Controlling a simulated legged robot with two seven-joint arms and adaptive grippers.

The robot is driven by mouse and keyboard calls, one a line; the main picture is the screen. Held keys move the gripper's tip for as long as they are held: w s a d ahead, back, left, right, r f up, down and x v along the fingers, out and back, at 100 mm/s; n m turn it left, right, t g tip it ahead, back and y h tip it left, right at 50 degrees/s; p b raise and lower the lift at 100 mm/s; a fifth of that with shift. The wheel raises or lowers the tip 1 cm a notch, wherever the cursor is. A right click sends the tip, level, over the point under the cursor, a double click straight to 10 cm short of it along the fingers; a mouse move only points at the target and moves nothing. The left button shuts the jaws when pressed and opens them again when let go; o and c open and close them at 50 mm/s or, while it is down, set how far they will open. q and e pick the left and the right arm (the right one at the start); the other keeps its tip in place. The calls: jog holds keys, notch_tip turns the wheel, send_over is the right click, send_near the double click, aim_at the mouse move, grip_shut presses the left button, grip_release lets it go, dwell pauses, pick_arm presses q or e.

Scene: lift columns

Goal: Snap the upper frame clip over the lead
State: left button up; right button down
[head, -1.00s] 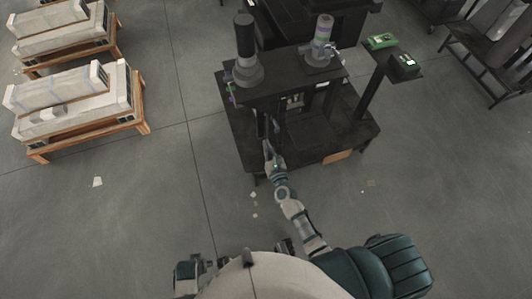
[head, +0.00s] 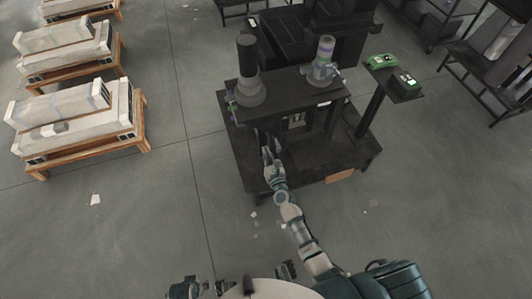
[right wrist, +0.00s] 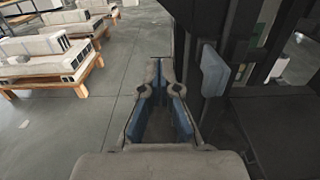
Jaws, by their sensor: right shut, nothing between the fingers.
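My right gripper (head: 267,150) reaches to the left front side of the dark frame stand (head: 310,169). In the right wrist view the gripper (right wrist: 157,70) is shut and empty, its blue-padded fingers meeting at the tips beside a dark upright post (right wrist: 184,40). A pale blue-grey block (right wrist: 214,70) sits on the frame just right of the fingers, apart from them; I cannot tell whether it is the clip. I cannot make out the lead in either view.
A dark cylinder (head: 248,65) and a bottle-like column (head: 323,61) stand on the frame's top. A side shelf (head: 403,91) holds green devices. Pallets with pale beams (head: 75,112) stand at the left. The floor between the pallets and the frame is clear.

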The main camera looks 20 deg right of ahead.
jog(key=shift+d+b, duration=0.5)
jog(key=shift+d, duration=2.5)
jog(key=s, duration=0.4)
jog(key=shift+s, duration=0.2)
jog(key=shift+d, duration=0.15)
jog(key=shift+d+r, duration=0.1)
jog(key=shift+d, duration=0.9)
jog(key=shift+w, duration=0.25)
jog(key=shift+w, duration=1)
jog(key=shift+s, duration=0.1)
